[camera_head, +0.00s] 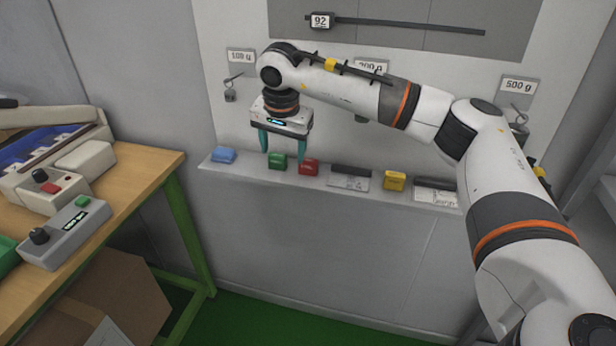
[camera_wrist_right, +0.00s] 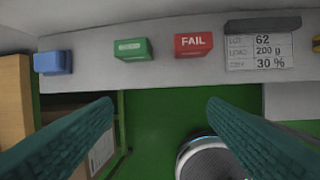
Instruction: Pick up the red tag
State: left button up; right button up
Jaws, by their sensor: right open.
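The red tag (camera_head: 308,167) sits on the narrow shelf (camera_head: 232,169), between a green tag (camera_head: 277,161) and a label card. In the right wrist view the red tag (camera_wrist_right: 193,44) reads "FAIL" and lies ahead of the fingers, right of centre. My right gripper (camera_head: 283,157) is open and empty, with teal fingers hanging near the shelf close to the green tag. In the right wrist view its fingers (camera_wrist_right: 162,105) are spread wide, with no tag between them. My left gripper is not in view.
A blue tag (camera_head: 223,155), a yellow tag (camera_head: 395,180) and label cards (camera_head: 349,178) share the shelf. Weights hang on the wall above. A wooden workbench (camera_head: 140,165) with devices stands at the left, a cardboard box (camera_head: 125,295) under it.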

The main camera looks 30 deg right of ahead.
jog(key=h, duration=0.2)
send_near(308, 160)
jog(key=shift+n, duration=0.4)
jog(key=x, duration=0.4)
jog(key=shift+s+f+b, duration=0.25)
jog(key=shift+f+b, duration=0.1)
jog(key=shift+h, duration=0.3)
jog(key=x, duration=0.4)
jog(key=shift+w+f, duration=0.3)
jog(key=shift+w+d+f, duration=0.15)
jog(key=shift+d+f, duration=0.05)
jog(key=shift+f, duration=0.2)
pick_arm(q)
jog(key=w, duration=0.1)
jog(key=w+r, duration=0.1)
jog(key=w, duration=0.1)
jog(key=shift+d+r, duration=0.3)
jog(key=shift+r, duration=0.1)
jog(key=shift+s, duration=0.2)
pick_arm(e)
jog(key=c, duration=1)
